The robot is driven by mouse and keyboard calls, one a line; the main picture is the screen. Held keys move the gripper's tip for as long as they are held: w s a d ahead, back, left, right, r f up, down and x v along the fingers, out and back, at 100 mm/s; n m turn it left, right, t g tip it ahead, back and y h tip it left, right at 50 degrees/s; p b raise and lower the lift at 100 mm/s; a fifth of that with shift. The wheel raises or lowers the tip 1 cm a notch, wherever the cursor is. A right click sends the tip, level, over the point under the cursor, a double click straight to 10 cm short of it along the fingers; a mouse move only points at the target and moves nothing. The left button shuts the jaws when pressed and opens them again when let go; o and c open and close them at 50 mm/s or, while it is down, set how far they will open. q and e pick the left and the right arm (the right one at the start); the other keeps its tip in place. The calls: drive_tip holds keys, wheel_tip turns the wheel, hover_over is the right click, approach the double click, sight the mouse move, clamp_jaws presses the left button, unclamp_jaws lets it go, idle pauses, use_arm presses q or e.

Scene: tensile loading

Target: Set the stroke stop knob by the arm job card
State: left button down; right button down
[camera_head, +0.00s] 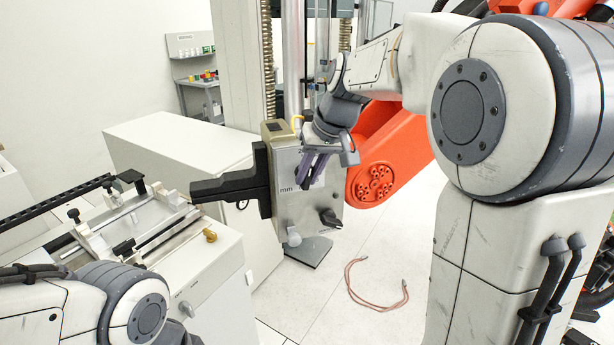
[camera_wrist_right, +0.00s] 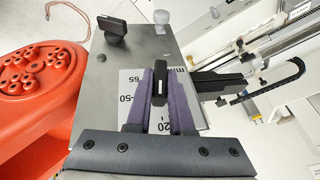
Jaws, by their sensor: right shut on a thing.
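My right gripper (camera_head: 310,180) is at the front of a grey metal box (camera_head: 318,205) on the testing machine. In the right wrist view its purple fingers (camera_wrist_right: 160,86) are shut on a black knob (camera_wrist_right: 160,76) with a white pointer line. The knob sits on a pale dial plate (camera_wrist_right: 129,86) marked mm, with 65, 50 and 20 readable; the fingers hide part of the scale. In the head view the fingers hide the knob. My left arm enters at lower left, its gripper out of the picture. I cannot make out a job card.
A second black knob (camera_head: 330,218) and a grey round knob (camera_head: 293,236) are low on the box. A black arm (camera_head: 230,186) juts left from it. An orange robot arm (camera_head: 385,150) stands close at right. A reddish cable (camera_head: 360,297) lies on the floor.

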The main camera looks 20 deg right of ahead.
drive_tip(key=y, duration=0.1)
drive_tip(key=y+b, duration=0.2)
drive_tip(key=shift+d+f+m, duration=0.2)
drive_tip(key=shift+d+m, duration=0.05)
drive_tip(key=shift+m, duration=0.15)
drive_tip(key=shift+m+t+y+b, duration=0.3)
drive_tip(key=shift+t+y+b, duration=0.1)
drive_tip(key=shift+y+b, duration=1.2)
drive_tip(key=shift+r, duration=0.1)
drive_tip(key=c, duration=0.8)
unclamp_jaws()
drive_tip(key=shift+d, duration=0.1)
